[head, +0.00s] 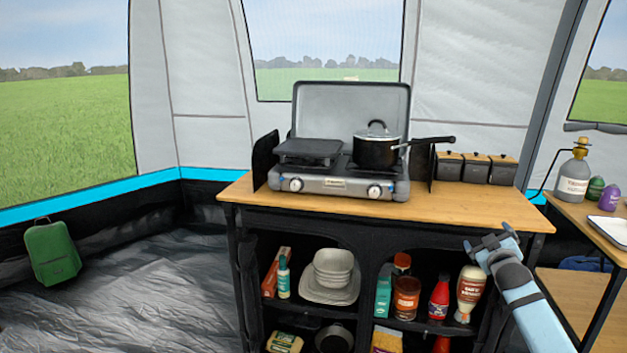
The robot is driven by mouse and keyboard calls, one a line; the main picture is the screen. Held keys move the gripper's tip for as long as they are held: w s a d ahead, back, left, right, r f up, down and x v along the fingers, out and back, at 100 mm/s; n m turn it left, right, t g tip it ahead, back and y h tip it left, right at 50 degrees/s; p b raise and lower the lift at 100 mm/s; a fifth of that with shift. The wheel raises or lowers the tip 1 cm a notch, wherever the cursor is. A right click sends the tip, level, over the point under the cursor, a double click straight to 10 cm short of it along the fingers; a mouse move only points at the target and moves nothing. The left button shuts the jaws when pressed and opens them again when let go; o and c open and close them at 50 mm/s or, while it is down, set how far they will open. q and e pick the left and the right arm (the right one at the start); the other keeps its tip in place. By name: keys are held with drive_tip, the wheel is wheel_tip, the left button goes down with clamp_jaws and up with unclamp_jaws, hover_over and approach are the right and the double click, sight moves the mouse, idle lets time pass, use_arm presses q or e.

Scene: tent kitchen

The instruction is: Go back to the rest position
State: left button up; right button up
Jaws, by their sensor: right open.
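My right gripper (487,246) comes in from the lower right on a light blue arm. It is open and empty, in front of the right part of the kitchen stand, just below the level of its wooden top (470,206). Nothing lies between its fingers. My left gripper does not show in the head view.
A camping stove (335,185) with a lidded black pot (376,152) stands on the stand. Three dark canisters (476,168) stand to its right. Shelves below hold bowls (333,268) and bottles (439,296). A side table (590,225) is at right. The left floor is mostly clear, with a green bag (52,252).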

drive_tip(key=s+a+f+y+b, duration=0.2)
drive_tip(key=s+a+f+y, duration=0.35)
drive_tip(key=s+a, duration=0.65)
drive_tip(key=s+a+f+y+b, duration=0.1)
drive_tip(key=s+a+f+y, duration=0.4)
drive_tip(key=s+a, duration=0.7)
drive_tip(key=s+a+r+m+y+b, duration=0.1)
drive_tip(key=s+a+r, duration=0.15)
drive_tip(key=s, duration=0.45)
drive_tip(key=s+a+r, duration=0.1)
drive_tip(key=s+a, duration=0.3)
drive_tip(key=s, duration=0.4)
drive_tip(key=s+a+r+m+y+b, duration=0.1)
drive_tip(key=s+a, duration=0.2)
drive_tip(key=s, duration=0.4)
use_arm(q)
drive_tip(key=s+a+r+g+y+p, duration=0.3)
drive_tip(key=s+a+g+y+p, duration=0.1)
drive_tip(key=p, duration=3.4)
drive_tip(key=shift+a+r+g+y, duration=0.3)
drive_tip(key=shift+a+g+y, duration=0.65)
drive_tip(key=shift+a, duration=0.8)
use_arm(e)
drive_tip(key=s+d+r+g+h, duration=0.3)
drive_tip(key=d+r+g+h, duration=0.3)
drive_tip(key=d+g, duration=0.1)
drive_tip(key=shift+s+d+r, duration=0.15)
drive_tip(key=shift+d+r, duration=0.1)
drive_tip(key=shift+d, duration=0.2)
